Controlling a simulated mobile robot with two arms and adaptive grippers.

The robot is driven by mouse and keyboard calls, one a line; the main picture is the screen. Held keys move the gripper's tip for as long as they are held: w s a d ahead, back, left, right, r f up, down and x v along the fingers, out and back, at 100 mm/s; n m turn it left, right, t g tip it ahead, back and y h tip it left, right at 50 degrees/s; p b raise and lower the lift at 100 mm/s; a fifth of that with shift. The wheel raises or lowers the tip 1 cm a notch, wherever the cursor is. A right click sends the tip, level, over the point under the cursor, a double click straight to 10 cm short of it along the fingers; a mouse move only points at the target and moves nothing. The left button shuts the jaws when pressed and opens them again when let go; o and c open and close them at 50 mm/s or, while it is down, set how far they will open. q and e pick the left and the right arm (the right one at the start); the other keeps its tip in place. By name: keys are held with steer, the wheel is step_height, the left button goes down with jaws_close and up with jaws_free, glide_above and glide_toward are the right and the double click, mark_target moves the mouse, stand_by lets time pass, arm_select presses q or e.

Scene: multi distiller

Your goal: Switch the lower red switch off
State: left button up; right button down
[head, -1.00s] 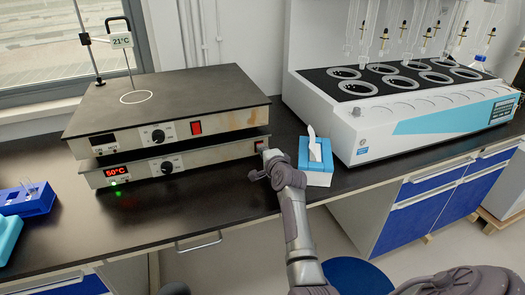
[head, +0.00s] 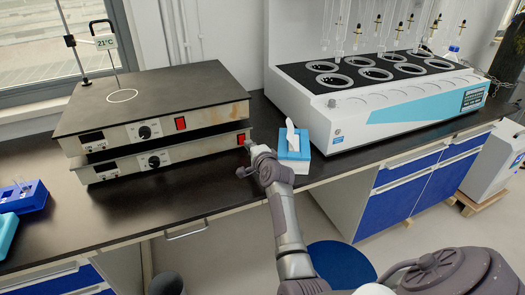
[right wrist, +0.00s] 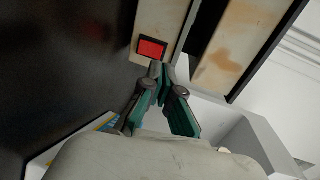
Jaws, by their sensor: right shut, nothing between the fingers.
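Two flat hotplates are stacked on the dark bench. The lower one (head: 128,163) has a dark display (head: 103,167), a black knob (head: 154,161) and the lower red switch (head: 241,140) at its right end. The switch also shows unlit-looking but bright red in the right wrist view (right wrist: 151,48). My right gripper (head: 248,147) is shut and empty, its tips just beside the lower switch. In the right wrist view the closed fingertips (right wrist: 160,68) are right at the switch's edge; I cannot tell whether they touch it. My left gripper is not in view.
The upper hotplate (head: 150,95) overhangs closely and has its own red switch (head: 180,124). A blue-and-white tissue box (head: 295,155) stands just right of my right gripper. A large white multi-place heater (head: 345,125) stands further right. Blue racks (head: 22,200) are at the left.

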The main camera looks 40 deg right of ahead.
steer(key=shift+s+a+r, duration=0.15)
steer(key=shift+s, duration=0.3)
steer(key=shift+s+a, duration=0.1)
steer(key=shift+s, duration=0.05)
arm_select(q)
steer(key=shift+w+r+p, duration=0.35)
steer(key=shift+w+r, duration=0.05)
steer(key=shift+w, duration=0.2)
arm_select(e)
steer(key=s+a+r, duration=0.1)
steer(key=s+r, duration=0.1)
steer(key=s, duration=0.3)
steer(key=shift+s+r, duration=0.4)
steer(key=shift+a, duration=0.1)
steer(key=shift+f, duration=0.1)
